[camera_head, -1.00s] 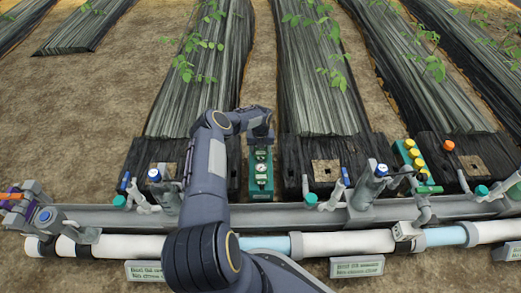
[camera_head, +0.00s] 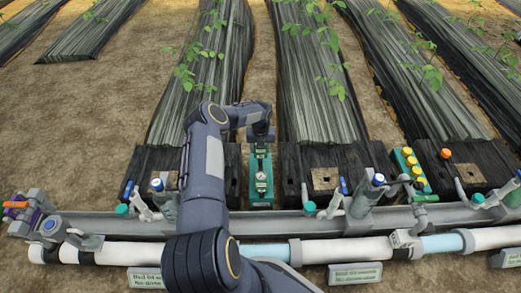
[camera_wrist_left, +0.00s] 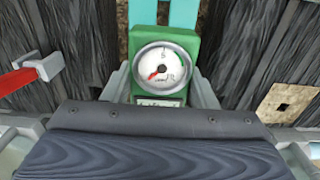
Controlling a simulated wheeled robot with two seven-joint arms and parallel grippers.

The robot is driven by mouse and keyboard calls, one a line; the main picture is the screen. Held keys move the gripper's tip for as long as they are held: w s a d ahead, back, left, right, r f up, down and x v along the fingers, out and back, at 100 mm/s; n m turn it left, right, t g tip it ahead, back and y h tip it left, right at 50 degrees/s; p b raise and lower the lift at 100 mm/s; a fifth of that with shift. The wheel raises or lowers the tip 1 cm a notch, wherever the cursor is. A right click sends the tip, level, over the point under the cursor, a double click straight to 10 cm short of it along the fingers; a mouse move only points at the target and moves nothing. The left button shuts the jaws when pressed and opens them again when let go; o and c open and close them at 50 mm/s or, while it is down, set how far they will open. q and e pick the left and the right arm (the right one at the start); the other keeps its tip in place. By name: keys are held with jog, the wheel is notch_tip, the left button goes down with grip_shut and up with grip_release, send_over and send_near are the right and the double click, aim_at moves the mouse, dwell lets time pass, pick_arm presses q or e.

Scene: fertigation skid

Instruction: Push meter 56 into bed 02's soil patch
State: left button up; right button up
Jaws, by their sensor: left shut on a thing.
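My left gripper (camera_head: 261,138) is over the back end of the teal meter stand (camera_head: 261,203), between two dark bed ends. In the left wrist view its fingers (camera_wrist_left: 162,90) are shut on a green meter (camera_wrist_left: 163,65) with a round white dial and a red needle. Its number cannot be read, so I cannot tell whether it is meter 56. A tan soil patch (camera_head: 325,178) with a small dark hole lies right of the stand; it also shows in the left wrist view (camera_wrist_left: 290,103). Another patch is partly hidden left of my arm. My right gripper is out of view.
Grey and white pipes (camera_head: 350,248) run across the front, with blue-topped valves (camera_head: 378,180) standing up. Bed signs (camera_head: 354,273) are too blurred to read surely. Yellow-topped bottles (camera_head: 410,165) stand at right. Plants grow on the covered beds behind.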

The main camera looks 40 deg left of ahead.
pick_arm(q)
jog(key=shift+r+p, duration=0.65)
jog(key=shift+r, duration=1.25)
